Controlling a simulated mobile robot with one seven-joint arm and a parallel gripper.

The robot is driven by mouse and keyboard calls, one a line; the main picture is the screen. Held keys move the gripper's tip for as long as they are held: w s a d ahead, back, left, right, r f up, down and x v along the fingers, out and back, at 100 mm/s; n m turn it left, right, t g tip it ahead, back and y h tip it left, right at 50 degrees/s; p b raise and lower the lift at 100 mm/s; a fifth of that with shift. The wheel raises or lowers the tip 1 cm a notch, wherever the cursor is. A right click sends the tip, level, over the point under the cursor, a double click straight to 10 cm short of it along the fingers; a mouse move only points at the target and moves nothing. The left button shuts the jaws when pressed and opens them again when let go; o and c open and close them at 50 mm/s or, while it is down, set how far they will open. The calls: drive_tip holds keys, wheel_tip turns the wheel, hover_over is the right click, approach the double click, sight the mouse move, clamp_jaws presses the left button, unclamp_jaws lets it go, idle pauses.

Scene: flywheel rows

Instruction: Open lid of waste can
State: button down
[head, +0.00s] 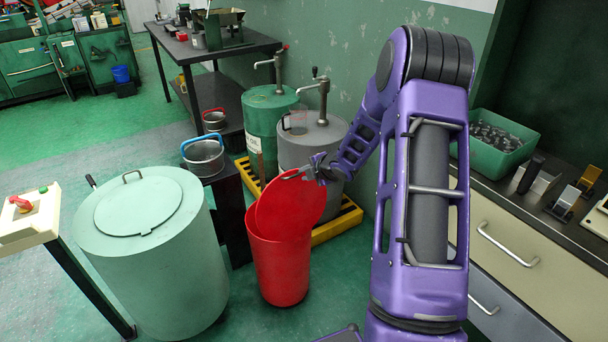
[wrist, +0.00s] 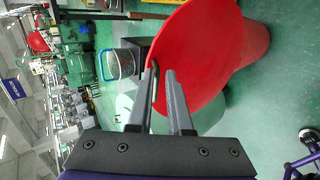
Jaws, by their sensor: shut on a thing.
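The red waste can (head: 278,270) stands on the green floor in the middle of the head view; its body also shows in the wrist view (wrist: 257,48). Its round red lid (head: 292,203) is raised and steeply tilted, its lower edge at the can's rim. In the wrist view the lid (wrist: 200,55) fills the upper middle. My gripper (head: 303,174) is at the lid's upper part; in the wrist view its fingers (wrist: 162,80) are shut on the slim grey lid handle (wrist: 154,82). The can's inside is hidden behind its front wall.
A large pale green drum (head: 155,265) stands left of the can. A grey drum (head: 312,146) and a green drum (head: 268,120) stand behind on a yellow pallet (head: 338,226). A drawer counter (head: 510,240) is at right. Open floor lies in front of the can.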

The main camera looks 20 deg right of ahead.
drive_tip(key=shift+s+d+f+g, duration=0.15)
drive_tip(key=shift+s+f, duration=0.25)
drive_tip(key=shift+f, duration=0.25)
drive_tip(key=shift+s+d+f+g, duration=0.15)
drive_tip(key=shift+s+f, duration=0.2)
drive_tip(key=shift+f, duration=0.25)
drive_tip(key=c, duration=0.9)
unclamp_jaws()
drive_tip(key=shift+w+f, duration=0.1)
drive_tip(key=shift+c, duration=0.2)
drive_tip(key=shift+a, duration=0.1)
drive_tip(key=p+v, duration=0.4)
drive_tip(key=v, duration=1.3)
drive_tip(key=shift+a+r, duration=0.15)
drive_tip(key=shift+r, duration=0.4)
